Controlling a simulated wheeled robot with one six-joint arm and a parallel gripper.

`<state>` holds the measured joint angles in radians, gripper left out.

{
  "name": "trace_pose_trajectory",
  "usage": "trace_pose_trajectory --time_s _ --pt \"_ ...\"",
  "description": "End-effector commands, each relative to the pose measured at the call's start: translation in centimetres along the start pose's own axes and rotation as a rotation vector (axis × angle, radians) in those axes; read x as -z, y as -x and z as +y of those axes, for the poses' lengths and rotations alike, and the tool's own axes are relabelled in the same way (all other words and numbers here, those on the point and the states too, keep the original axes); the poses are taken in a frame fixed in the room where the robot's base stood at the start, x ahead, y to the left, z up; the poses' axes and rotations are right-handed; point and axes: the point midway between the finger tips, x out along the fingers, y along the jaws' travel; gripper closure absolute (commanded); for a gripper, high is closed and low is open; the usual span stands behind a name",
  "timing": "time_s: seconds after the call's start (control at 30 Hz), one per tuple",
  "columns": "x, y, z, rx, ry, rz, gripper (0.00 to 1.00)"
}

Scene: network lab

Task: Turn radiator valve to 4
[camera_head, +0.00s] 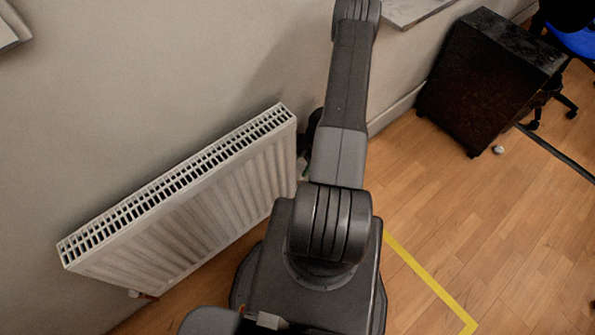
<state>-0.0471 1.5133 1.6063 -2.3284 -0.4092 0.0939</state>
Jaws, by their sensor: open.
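A white panel radiator (200,205) with a slotted top grille stands against the wall at the left. Its right end is next to my arm, which rises across the middle of the view. Small parts (303,167) show in the narrow gap between the radiator's right end and my arm. I cannot tell whether the valve is among them, and no dial number is readable. My gripper cannot be made out in this view.
A dark cabinet (492,75) on casters stands by the wall at the upper right, with a blue chair (577,42) beyond it. Yellow tape (430,281) marks the wooden floor (490,215), which is largely clear at the right. A cable strip crosses the far right.

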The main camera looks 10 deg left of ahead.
Motion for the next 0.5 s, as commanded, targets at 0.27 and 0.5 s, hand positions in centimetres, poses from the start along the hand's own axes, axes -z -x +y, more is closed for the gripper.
trace_pose_trajectory --time_s 0.27,0.5 --pt "0.0 -3.7 0.0 0.001 0.0 0.0 0.41" --pt "0.0 -4.2 0.0 -0.001 0.0 -0.002 0.41"
